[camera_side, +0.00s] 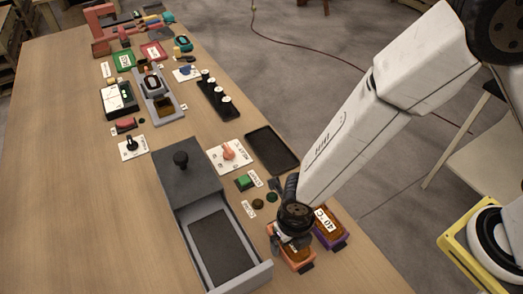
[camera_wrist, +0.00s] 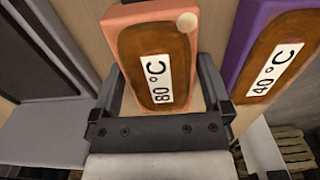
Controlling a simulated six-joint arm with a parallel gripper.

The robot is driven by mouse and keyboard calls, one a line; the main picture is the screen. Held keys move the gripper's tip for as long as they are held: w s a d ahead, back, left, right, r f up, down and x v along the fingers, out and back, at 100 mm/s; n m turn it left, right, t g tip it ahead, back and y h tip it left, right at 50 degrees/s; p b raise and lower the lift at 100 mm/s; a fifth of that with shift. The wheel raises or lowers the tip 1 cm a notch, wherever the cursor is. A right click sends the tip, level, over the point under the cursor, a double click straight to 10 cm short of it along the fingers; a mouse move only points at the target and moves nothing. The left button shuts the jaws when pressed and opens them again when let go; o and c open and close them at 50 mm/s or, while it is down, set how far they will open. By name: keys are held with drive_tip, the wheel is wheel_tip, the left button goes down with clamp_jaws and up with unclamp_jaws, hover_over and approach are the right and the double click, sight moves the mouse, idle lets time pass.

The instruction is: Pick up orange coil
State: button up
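The orange coil (camera_side: 304,267) is an orange-framed block with a brown face and an 80 °C label. It lies at the table's near edge and fills the middle of the wrist view (camera_wrist: 187,55). My gripper (camera_side: 290,243) is down over it, pointing downward. In the wrist view its two fingers (camera_wrist: 160,70) lie along the left and right sides of the coil, very close to it. Whether they press on it cannot be told. My gripper hides part of the coil in the side view.
A purple block (camera_side: 344,241) labelled 40 °C stands close on the right. A grey box with an open tray (camera_side: 265,272) is close on the left. Small buttons (camera_side: 245,182) and a black tray (camera_side: 272,150) lie behind.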

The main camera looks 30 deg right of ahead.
drive_tip(key=c, duration=1.1)
drive_tip(key=shift+r, duration=0.2)
drive_tip(key=shift+r, duration=4.85)
